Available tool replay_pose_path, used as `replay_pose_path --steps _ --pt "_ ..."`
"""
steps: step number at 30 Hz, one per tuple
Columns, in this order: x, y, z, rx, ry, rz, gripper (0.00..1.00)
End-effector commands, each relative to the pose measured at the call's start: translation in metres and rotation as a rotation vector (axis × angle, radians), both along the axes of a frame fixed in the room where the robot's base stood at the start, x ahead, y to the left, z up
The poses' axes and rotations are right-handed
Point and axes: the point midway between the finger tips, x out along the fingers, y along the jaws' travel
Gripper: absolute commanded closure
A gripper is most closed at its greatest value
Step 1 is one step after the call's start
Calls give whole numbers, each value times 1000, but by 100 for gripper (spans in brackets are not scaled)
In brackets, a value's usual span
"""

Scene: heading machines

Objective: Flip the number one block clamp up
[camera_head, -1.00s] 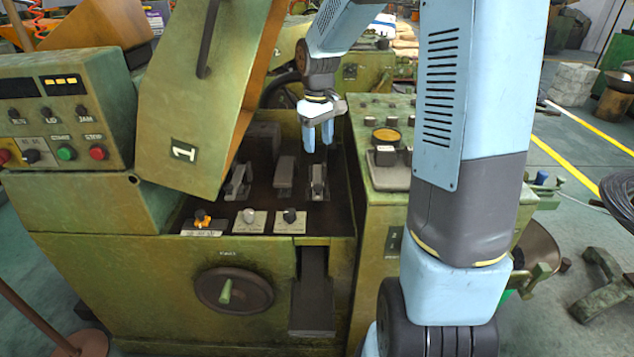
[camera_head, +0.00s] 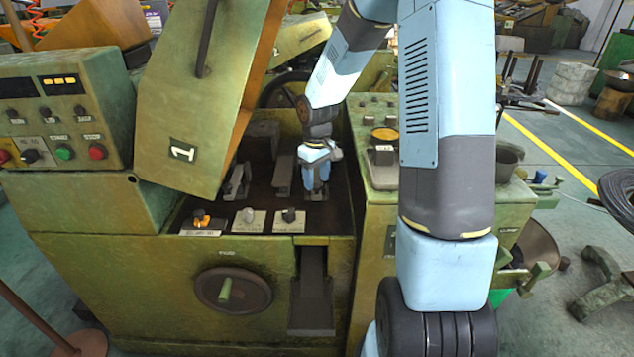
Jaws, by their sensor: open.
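The machine marked 1 (camera_head: 110,270) stands in front of me with its green cover (camera_head: 195,110) raised. In its dark bay are several grey metal clamps: a left one (camera_head: 236,182), a middle one (camera_head: 283,174) and a right one (camera_head: 322,192). I cannot read which clamp belongs to the number one block. My gripper (camera_head: 317,190) points down into the bay, open, with its fingers at the right clamp and hiding most of it. I cannot tell whether the fingers touch it.
The raised cover stands left of my gripper. Three small knobs, including an orange one (camera_head: 202,217), sit on the bay's front ledge. A control panel (camera_head: 65,115) is at the left. A second green cabinet (camera_head: 378,215) adjoins on the right.

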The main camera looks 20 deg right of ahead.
Motion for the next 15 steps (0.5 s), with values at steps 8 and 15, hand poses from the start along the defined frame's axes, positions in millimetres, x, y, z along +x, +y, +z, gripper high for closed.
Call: replay_pose_path --steps 8,15 --pt "0 1 -20 0 1 1 43" --pt "0 1 -20 0 0 1 43"
